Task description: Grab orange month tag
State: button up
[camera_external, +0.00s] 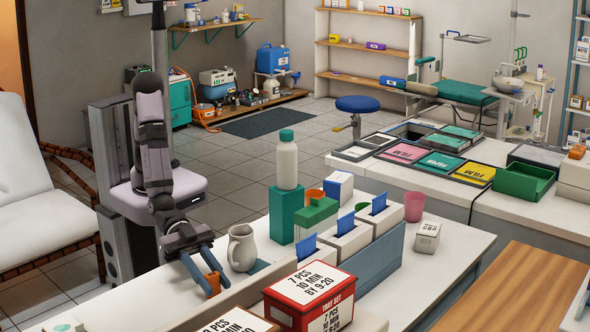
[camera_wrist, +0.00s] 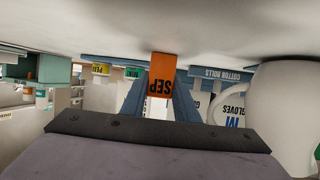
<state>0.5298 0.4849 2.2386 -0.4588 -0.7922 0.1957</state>
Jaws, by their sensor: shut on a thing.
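The orange month tag (camera_external: 213,284) is between the blue fingers of my gripper (camera_external: 207,279), at the left end of the white counter. In the wrist view, which looks upside down, the tag (camera_wrist: 161,75) shows the letters SEP. My gripper (camera_wrist: 160,92) is shut on it, with one blue finger on each side. The tag is at or close to the counter top; I cannot tell whether it touches it.
A white pitcher (camera_external: 241,248) stands just right of my gripper; it also looms at the right of the wrist view (camera_wrist: 280,115). A red box (camera_external: 309,292) stands at the front. A teal block (camera_external: 286,214) holding a bottle (camera_external: 287,165) is behind the pitcher.

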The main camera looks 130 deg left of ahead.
aim_at(212, 274)
jog(key=shift+r, duration=0.1)
notch_tip(212, 274, up, 10)
jog(key=shift+f+p, duration=0.1)
jog(key=shift+p, duration=0.65)
